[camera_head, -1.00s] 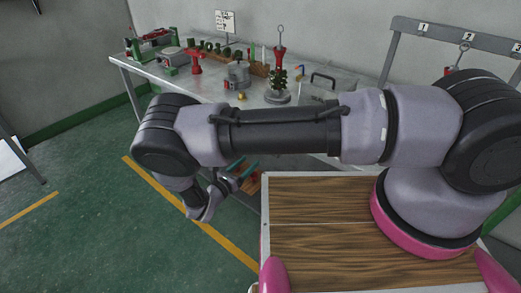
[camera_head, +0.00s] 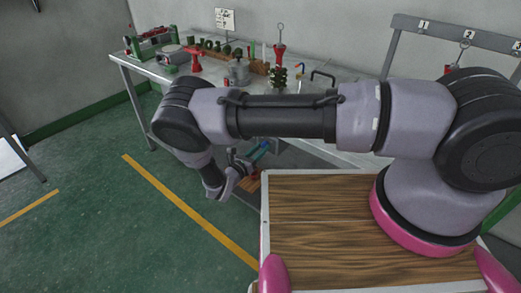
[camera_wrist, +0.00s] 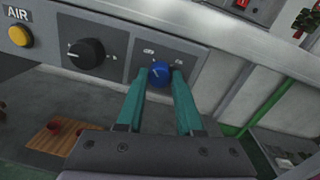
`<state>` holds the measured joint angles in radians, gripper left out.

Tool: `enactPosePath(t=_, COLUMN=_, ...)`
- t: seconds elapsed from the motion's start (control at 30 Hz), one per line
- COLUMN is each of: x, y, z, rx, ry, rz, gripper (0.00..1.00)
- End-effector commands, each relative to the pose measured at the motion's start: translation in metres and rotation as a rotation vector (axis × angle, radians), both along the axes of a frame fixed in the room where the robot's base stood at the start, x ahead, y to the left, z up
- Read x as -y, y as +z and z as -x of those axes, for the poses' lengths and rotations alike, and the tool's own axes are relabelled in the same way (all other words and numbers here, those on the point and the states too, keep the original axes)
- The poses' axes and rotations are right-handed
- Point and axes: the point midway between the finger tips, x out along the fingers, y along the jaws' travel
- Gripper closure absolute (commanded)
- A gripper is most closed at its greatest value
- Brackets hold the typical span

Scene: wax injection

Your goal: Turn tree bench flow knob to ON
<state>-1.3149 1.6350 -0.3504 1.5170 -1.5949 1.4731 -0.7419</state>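A round blue knob (camera_wrist: 160,75) sits on a grey plate on the bench's front panel (camera_wrist: 113,35) in the wrist view. Small labels stand above it, too blurred to read. A pale mark shows on its face. My gripper (camera_wrist: 161,72) has two long teal fingers, one on each side of the blue knob. The fingers stand apart and their tips are level with the knob; I cannot tell whether they touch it. In the head view my gripper (camera_head: 264,150) is by the bench front, and my arm hides the knob.
Left of the blue knob are a larger black knob (camera_wrist: 86,53) and a yellow button (camera_wrist: 20,35) under an AIR label. The bench top (camera_head: 200,82) carries several tools and wax trees. A wooden board (camera_wrist: 58,140) with red items lies lower down.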

Motion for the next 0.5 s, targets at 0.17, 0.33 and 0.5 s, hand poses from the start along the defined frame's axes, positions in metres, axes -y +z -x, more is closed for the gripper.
enactPosePath(t=0.17, x=-0.0006, y=0.0, z=-0.0001, rx=0.0, ry=0.001, rz=-0.001, gripper=1.0)
enactPosePath(t=0.33, x=-0.0008, y=0.0, z=0.0001, rx=0.015, ry=0.001, rz=-0.019, gripper=1.0)
enactPosePath(t=0.5, x=-0.0012, y=0.0001, z=0.0, rx=0.059, ry=0.003, rz=-0.074, gripper=1.0)
